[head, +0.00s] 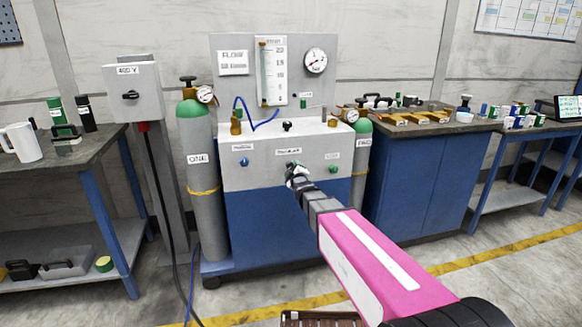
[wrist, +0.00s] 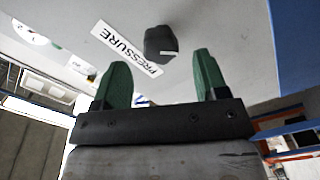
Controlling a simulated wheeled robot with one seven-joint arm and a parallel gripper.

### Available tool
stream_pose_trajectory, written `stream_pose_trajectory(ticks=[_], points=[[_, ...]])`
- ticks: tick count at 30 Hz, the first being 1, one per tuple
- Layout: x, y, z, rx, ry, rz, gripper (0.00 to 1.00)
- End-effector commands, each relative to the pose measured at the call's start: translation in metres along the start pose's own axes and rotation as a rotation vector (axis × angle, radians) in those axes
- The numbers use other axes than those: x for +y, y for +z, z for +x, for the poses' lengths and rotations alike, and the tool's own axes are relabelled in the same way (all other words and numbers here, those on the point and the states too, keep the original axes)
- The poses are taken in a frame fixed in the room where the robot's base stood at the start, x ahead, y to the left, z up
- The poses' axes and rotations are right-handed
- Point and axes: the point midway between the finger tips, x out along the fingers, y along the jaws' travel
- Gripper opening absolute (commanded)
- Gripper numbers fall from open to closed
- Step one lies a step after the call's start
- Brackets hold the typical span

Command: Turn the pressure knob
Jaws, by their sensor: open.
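The pressure knob (wrist: 160,44) is a dark, faceted knob on the pale panel in the wrist view. A white label reading PRESSURE (wrist: 127,48) is beside it. My gripper (wrist: 161,68) has two green fingers spread apart with nothing between them. The knob is just beyond the fingertips, between their lines, and appears untouched. In the head view my gripper (head: 293,171) is at the middle of the cart's sloped front panel (head: 265,176), below the middle label (head: 288,151). It hides most of the knob there.
A blue knob (head: 244,162) and a green knob (head: 333,169) sit on either side of my gripper. Gas cylinders stand at the left (head: 199,150) and right (head: 363,135) of the cart. A gauge (head: 316,60) is on the upright board.

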Motion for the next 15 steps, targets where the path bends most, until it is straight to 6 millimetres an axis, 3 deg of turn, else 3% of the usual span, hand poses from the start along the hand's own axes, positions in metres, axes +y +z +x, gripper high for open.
stream_pose_trajectory(ticks=[1, 6, 15], points=[[-0.001, 0.0, 0.015, 0.0, 0.0, 0.0, 0.67], [0.0, 0.0, 0.041, 0.0, 0.0, 0.001, 0.67], [0.0, 0.0, 0.051, -0.001, -0.001, 0.001, 0.67]])
